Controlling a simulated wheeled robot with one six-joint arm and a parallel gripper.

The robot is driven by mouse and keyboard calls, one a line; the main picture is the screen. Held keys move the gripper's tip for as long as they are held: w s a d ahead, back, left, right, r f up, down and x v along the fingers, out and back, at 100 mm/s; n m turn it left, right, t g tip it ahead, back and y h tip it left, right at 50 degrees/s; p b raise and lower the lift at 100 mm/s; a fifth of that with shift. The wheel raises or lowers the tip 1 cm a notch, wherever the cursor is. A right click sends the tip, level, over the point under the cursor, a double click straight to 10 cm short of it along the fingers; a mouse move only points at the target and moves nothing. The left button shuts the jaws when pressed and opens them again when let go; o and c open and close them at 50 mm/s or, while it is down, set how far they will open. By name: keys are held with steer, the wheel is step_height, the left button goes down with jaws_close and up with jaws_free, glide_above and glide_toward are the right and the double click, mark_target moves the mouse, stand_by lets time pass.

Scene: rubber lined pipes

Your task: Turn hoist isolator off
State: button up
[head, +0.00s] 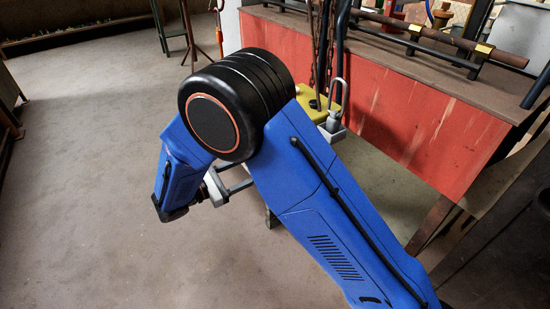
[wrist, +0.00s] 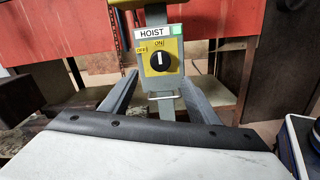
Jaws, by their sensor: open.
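The hoist isolator (wrist: 176,48) faces me in the wrist view, a yellow plate on a grey post under a white HOIST label (wrist: 151,31). Its round black knob (wrist: 160,62) has a white mark standing upright, toward the ON label (wrist: 160,44). The OFF label (wrist: 143,49) is to the left of the knob. My gripper (wrist: 161,77) is open and empty, with one grey finger on each side of the isolator post in the picture. I cannot tell how far the fingertips are from the knob. In the head view my gripper (head: 236,184) is partly hidden behind my arm.
A red panel wall (head: 400,125) stands behind, with pipes (head: 440,35) on its ledge. A yellow-topped item (head: 318,104) with chains above it shows beside my arm. The floor (head: 90,190) at left is clear.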

steer(key=x, duration=1)
steer(key=shift+w+d, duration=0.1)
steer(key=shift+w, duration=0.05)
steer(key=c, duration=1)
